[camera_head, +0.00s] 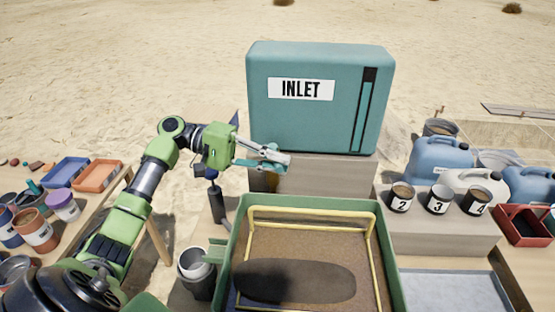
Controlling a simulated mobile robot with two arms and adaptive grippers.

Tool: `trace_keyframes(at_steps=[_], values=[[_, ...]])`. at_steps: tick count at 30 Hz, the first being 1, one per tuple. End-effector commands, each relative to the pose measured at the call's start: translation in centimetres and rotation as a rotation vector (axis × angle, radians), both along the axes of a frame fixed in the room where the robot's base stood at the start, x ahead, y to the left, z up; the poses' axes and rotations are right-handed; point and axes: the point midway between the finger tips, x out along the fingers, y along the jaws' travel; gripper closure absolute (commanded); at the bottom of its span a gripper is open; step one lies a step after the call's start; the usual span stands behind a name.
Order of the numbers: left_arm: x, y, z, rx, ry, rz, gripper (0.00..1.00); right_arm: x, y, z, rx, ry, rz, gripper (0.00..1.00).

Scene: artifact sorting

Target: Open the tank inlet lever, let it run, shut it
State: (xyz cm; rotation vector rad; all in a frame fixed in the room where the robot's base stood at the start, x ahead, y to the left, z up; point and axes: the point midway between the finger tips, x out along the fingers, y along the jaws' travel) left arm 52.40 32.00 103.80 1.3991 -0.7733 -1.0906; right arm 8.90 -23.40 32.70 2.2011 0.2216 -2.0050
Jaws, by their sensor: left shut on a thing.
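The teal tank (260,120) labelled INLET stands on a block behind the green-rimmed tray. A dark vertical strip (363,110) runs down its front at the right. My left gripper (276,158) is at the tank's lower left front corner. Its fingers are shut on a small pale lever (283,159), which they partly hide. How far the lever is turned cannot be told. No water shows. My right gripper is not in view.
The green tray (236,222) with a yellow frame (310,212) lies in front. Numbered cups (438,200) and blue jugs (440,158) stand right. Orange (97,175) and blue (66,172) trays and paint tins lie left. Sand lies behind.

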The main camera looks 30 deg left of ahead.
Motion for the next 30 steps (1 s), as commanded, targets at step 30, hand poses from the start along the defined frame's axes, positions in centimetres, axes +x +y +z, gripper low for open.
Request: trace_keyframes(at_steps=[30], values=[[-0.29,0.04,-0.02,0.001,0.000,-0.028,0.71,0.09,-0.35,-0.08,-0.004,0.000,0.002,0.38]])
